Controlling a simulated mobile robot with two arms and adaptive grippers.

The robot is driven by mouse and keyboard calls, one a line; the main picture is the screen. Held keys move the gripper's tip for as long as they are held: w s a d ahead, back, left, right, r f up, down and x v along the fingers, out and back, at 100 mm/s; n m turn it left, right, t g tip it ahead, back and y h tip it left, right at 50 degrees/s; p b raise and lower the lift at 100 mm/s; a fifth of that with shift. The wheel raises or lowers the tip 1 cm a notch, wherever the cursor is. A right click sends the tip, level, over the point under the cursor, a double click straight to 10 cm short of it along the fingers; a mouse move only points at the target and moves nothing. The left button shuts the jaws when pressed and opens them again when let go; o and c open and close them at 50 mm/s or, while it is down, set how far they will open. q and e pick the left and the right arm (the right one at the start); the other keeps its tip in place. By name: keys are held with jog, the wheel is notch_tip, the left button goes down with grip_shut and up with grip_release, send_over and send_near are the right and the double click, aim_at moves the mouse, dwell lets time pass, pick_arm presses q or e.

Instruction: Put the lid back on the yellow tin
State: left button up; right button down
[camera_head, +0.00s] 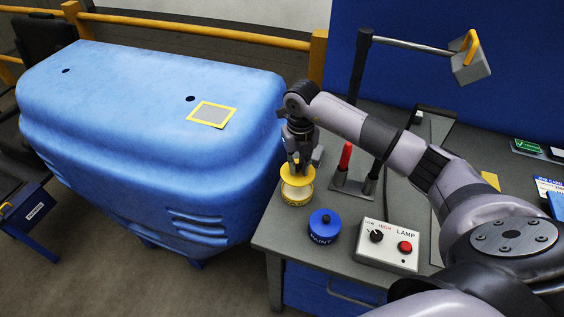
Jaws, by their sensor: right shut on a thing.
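The yellow tin (296,199) stands near the left edge of the grey bench. Its upper part looks pale under the lid. My right gripper (298,169) points down and is shut on the lid from above. My left gripper is not in view.
A blue paint tin (321,226) stands just in front of the yellow tin. A lamp control box (388,246) is to its right. A red-handled tool (345,158) stands upright in a holder behind. A large blue machine (150,120) fills the left side.

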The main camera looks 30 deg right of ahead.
jog(key=shift+w+f, duration=0.1)
jog(key=shift+w, duration=0.1)
jog(key=shift+f, duration=0.15)
jog(key=shift+s+d+f+b, duration=0.2)
jog(key=shift+d+f+b, duration=0.1)
jog(key=shift+f+b, duration=0.1)
jog(key=shift+f, duration=0.3)
notch_tip(320, 180, down, 4)
jog(key=b, duration=0.3)
jog(key=shift+w+a, duration=0.1)
jog(key=shift+a, duration=0.05)
jog(key=shift+f+b, duration=0.4)
pick_arm(q)
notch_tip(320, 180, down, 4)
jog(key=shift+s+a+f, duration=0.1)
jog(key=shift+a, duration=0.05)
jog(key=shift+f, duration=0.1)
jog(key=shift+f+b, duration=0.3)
jog(key=shift+b, duration=0.1)
pick_arm(e)
jog(key=shift+f, duration=0.15)
dwell(0.5)
